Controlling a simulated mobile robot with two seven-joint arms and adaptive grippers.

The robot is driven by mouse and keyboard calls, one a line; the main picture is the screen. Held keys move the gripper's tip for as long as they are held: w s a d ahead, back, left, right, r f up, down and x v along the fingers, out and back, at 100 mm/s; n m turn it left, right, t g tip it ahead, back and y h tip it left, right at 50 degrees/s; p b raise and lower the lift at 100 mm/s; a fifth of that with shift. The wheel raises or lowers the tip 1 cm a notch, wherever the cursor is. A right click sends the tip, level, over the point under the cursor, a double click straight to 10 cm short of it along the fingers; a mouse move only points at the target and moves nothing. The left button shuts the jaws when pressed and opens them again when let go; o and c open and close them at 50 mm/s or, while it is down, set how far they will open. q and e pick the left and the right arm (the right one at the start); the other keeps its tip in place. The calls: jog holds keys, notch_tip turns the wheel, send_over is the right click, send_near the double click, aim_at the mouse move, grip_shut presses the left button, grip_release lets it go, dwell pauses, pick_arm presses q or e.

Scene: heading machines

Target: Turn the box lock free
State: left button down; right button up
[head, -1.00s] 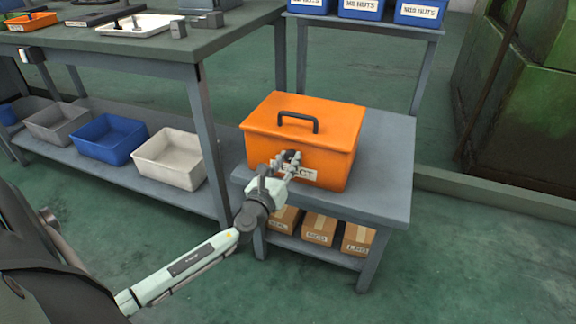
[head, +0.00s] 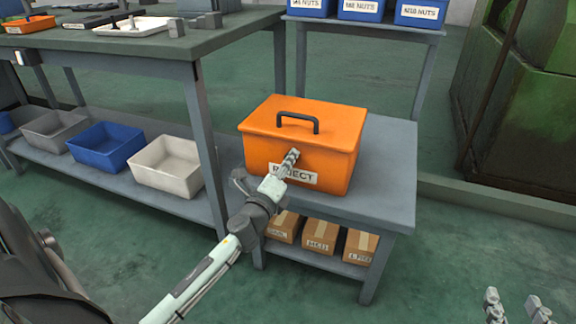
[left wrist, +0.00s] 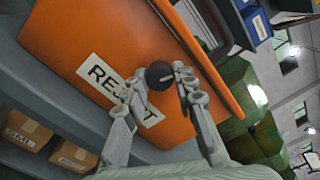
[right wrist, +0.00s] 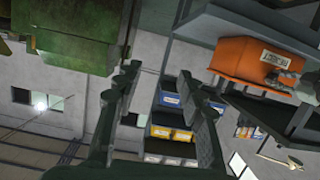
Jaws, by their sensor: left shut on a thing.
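The orange box (head: 335,165) with a dark top handle and a REJECT label stands on a small grey table, its lid down. Its round dark lock (left wrist: 158,75) is on the front face, above the label. My left gripper (head: 291,156) is at that front face, shut on the lock. In the left wrist view the left fingers (left wrist: 154,86) lie on either side of the lock; in the head view they hide it. My right gripper (head: 515,308) is at the lower right of the head view, open and empty, well away from the box.
The grey table (head: 392,165) has cardboard boxes (head: 320,236) on its lower shelf. A larger workbench (head: 150,48) stands to the left, with bins (head: 168,165) below. Blue nut bins (head: 420,12) are behind. Open floor lies at the right.

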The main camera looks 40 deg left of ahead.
pick_arm(q)
jog(key=shift+n, duration=1.9)
pick_arm(e)
jog(key=shift+w+a+r, duration=0.1)
jog(key=shift+a+r, duration=0.2)
jog(key=shift+r, duration=0.35)
pick_arm(q)
jog(key=c, duration=1.2)
grip_release()
jog(key=v, duration=1.2)
